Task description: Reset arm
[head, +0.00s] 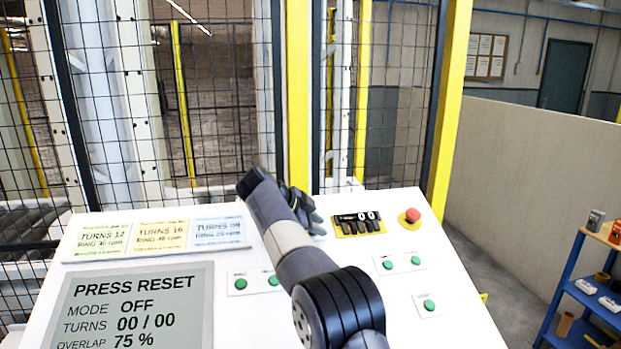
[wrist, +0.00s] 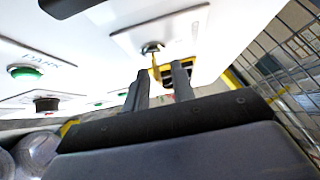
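My gripper (head: 312,220) reaches over the sloped white control panel (head: 400,310) in the head view, near its far edge. The wrist view shows its two dark fingers (wrist: 160,80) apart, with nothing held between them. Beyond the fingertips is a small metal switch (wrist: 152,48) with a yellow piece on it, on a white plate; I cannot tell whether a finger touches it. The panel's screen (head: 130,310) reads PRESS RESET, MODE OFF, TURNS 00 / 00, OVERLAP 75 %. Several green buttons (head: 429,305) sit on the panel. My arm hides part of the panel's middle.
Three recipe cards (head: 160,235) lie at left. A mesh fence with a yellow post (head: 299,100) rises behind the panel. A blue shelf (head: 565,300) stands at far right.

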